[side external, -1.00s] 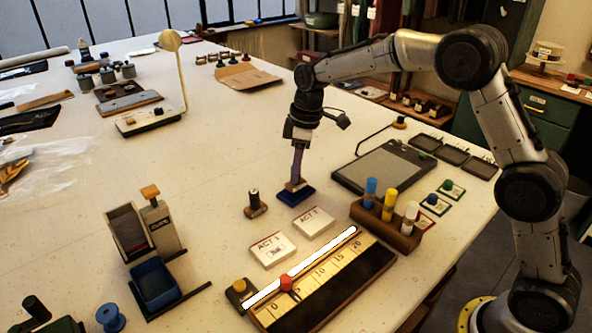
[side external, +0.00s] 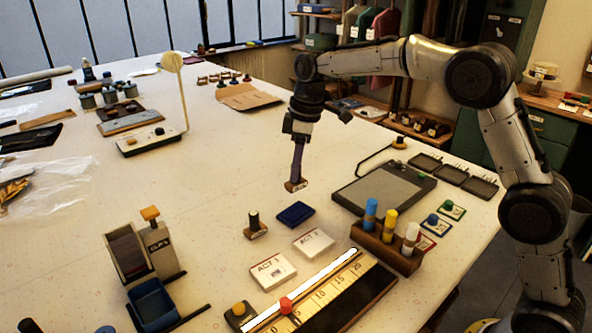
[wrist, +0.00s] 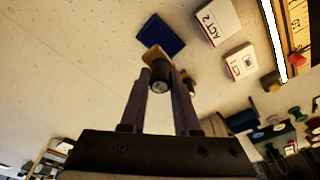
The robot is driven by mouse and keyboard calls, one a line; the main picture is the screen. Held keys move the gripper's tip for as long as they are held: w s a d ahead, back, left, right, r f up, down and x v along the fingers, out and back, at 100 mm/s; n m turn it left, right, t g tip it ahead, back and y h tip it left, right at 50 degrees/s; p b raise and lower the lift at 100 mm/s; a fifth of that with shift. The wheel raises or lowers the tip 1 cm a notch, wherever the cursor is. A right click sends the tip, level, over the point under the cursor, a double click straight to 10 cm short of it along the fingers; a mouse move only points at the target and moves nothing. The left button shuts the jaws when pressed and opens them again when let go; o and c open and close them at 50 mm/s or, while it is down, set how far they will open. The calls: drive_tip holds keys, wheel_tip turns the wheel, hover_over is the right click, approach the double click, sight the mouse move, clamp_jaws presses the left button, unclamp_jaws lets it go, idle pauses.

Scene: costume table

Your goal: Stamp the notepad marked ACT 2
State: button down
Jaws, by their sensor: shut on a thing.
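My gripper (side external: 297,182) is shut on a stamp with a dark handle and a wooden base (side external: 296,186). It holds this stamp above the blue ink pad (side external: 295,214), apart from it. In the wrist view the held stamp (wrist: 159,74) is between the fingers, with the ink pad (wrist: 162,35) beyond it. The notepad marked ACT 2 (wrist: 219,20) lies flat beside the ink pad; it also shows in the side view (side external: 314,243). Its face looks blank. The notepad marked ACT 1 (side external: 272,272) lies to its left and bears a small dark mark. The held stamp's underside is hidden.
A second stamp (side external: 255,227) stands left of the ink pad. A long ruler board (side external: 330,293) with a red knob lies in front of the notepads. A wooden rack of coloured tubes (side external: 387,245) stands to their right.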

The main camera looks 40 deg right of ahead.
drive_tip(key=shift+f, duration=0.1)
drive_tip(key=s+a, duration=0.4)
drive_tip(key=s, duration=0.7)
drive_tip(key=shift+s+d+f, duration=0.1)
drive_tip(key=shift+f, duration=1.35)
drive_tip(key=shift+s+d+f, duration=0.1)
drive_tip(key=shift+f, duration=1.35)
drive_tip(key=shift+f, duration=0.55)
wheel_tip(320, 180, up, 7)
idle(0.9)
